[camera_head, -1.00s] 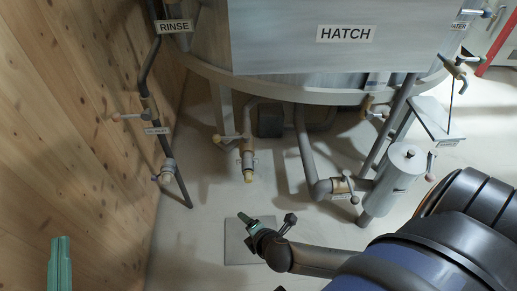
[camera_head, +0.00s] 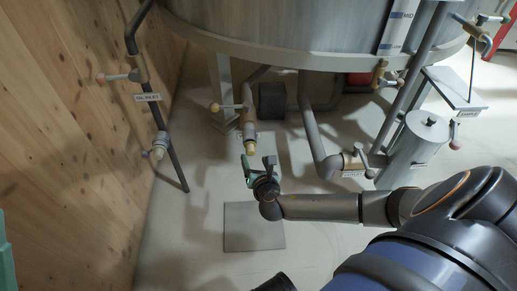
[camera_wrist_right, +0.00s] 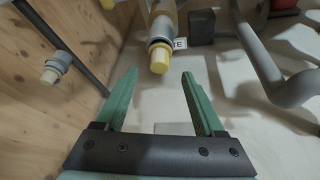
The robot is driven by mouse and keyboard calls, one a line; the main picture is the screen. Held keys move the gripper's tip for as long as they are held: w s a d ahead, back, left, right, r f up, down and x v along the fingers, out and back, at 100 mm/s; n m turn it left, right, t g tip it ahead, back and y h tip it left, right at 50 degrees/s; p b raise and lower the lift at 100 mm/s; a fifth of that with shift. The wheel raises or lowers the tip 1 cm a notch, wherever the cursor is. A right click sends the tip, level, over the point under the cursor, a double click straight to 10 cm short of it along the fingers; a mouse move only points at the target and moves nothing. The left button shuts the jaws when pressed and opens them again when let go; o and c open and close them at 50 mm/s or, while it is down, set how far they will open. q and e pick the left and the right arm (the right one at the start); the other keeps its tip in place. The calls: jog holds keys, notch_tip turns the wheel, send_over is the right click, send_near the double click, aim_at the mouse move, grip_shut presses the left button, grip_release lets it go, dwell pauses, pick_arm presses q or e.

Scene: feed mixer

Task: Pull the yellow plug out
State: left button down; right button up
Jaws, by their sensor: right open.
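The yellow plug (camera_head: 250,149) sits in the lower end of a short brass and grey pipe outlet (camera_head: 248,121) under the tank. It also shows in the right wrist view (camera_wrist_right: 159,60), pointing down toward the gripper. My right gripper (camera_head: 262,160) is open, its green fingers just below and slightly right of the plug in the head view. In the right wrist view the open fingers (camera_wrist_right: 160,88) lie on either side below the plug, with nothing between them. At the head view's left edge a green piece (camera_head: 5,255) shows, likely part of my left gripper; its jaws cannot be made out.
A lever valve (camera_head: 232,107) is above the plug. A dark pipe with another capped outlet (camera_head: 160,148) runs along the wooden wall. A grey outlet pipe (camera_head: 315,140) and a cylinder (camera_head: 416,150) stand right. A grey floor plate (camera_head: 253,228) lies below; floor around it is clear.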

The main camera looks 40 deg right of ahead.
aim_at(251, 152)
jog(key=b+x, duration=0.1)
jog(key=x, duration=0.3)
jog(key=shift+w+f+b, duration=0.1)
jog(key=shift+f+b, duration=0.1)
jog(key=shift+b, duration=0.15)
pick_arm(q)
jog(key=shift+d+f, duration=0.15)
jog(key=shift+f, duration=1.4)
pick_arm(e)
jog(key=shift+w+d+f, duration=0.1)
jog(key=shift+w+d, duration=0.1)
jog(key=shift+w, duration=0.35)
jog(key=shift+c, duration=0.2)
grip_shut()
